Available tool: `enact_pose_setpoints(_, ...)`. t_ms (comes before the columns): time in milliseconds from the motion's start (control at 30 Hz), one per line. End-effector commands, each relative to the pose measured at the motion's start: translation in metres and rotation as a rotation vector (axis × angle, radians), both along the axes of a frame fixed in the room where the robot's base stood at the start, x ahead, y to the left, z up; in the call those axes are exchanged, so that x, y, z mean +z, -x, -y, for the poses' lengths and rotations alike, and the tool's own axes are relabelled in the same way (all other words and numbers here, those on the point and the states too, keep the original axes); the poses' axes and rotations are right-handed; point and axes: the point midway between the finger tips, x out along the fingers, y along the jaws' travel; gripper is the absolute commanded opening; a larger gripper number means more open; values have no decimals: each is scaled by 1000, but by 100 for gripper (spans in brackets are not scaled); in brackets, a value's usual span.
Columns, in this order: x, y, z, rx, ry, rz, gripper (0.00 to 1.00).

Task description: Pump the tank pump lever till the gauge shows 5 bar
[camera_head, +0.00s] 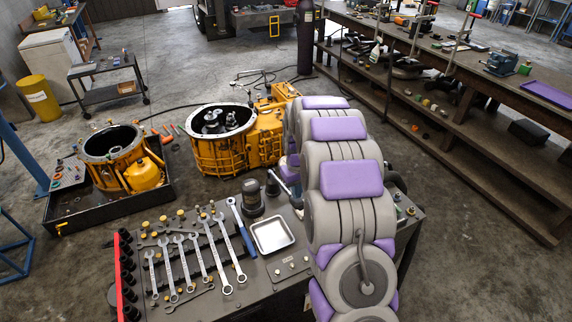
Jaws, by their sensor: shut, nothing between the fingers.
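My grey and purple arm reaches from the lower right over the bench and hides part of it. My gripper cannot be made out; its fingers are hidden behind the arm links. I cannot identify a pump lever or a gauge for certain. A dark cylinder (252,198) stands upright on the bench top. Beside it is a small dark upright fitting (272,184). A slim pale and blue bar (282,184) slants close to the left side of my arm. No gauge reading can be seen.
The dark bench top (218,307) holds several wrenches (190,262) and a silver tray (271,236). Yellow transmission housings (220,150) stand beyond it. A black tray (110,208) lies at left. A long workbench (480,95) lines the right. The floor (470,250) there is clear.

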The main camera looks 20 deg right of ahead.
Motion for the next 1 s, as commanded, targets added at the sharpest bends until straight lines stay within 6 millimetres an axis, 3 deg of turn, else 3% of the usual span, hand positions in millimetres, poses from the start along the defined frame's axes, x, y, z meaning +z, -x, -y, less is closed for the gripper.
enact_pose_setpoints(633, -2, 0, 0, 0, 0, 0, 0)
enact_pose_setpoints(1000, -28, 0, 0, 0, 0, -1, 0)
